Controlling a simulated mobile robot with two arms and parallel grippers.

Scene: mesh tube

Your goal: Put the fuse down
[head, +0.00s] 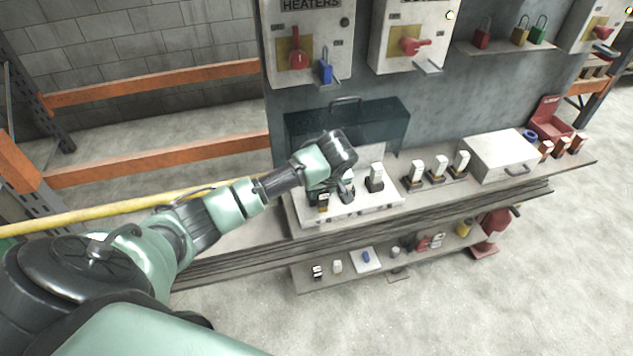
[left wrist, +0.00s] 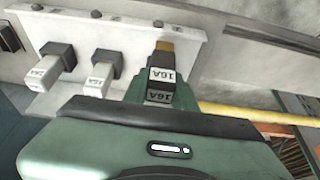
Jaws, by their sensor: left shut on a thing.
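My left gripper (head: 325,190) is over the left end of a white fuse base (head: 362,208) on the bench. It is shut on a dark fuse (head: 323,203) with white 16A labels. In the left wrist view the fuse (left wrist: 161,72) shows between the fingers (left wrist: 158,92), with a brass-coloured end at the white base (left wrist: 125,35). I cannot tell whether that end is seated or only close. Two pale fuses in black holders stand beside it, one near (left wrist: 100,78) and one farther (left wrist: 48,70). My right gripper is not in view.
More fuses in black holders (head: 438,170) stand right of the base, then a white case (head: 499,157) and a red box (head: 550,118). A dark translucent cover (head: 385,122) stands behind. A lower shelf (head: 345,272) holds small items. A yellow rail (head: 110,209) runs left.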

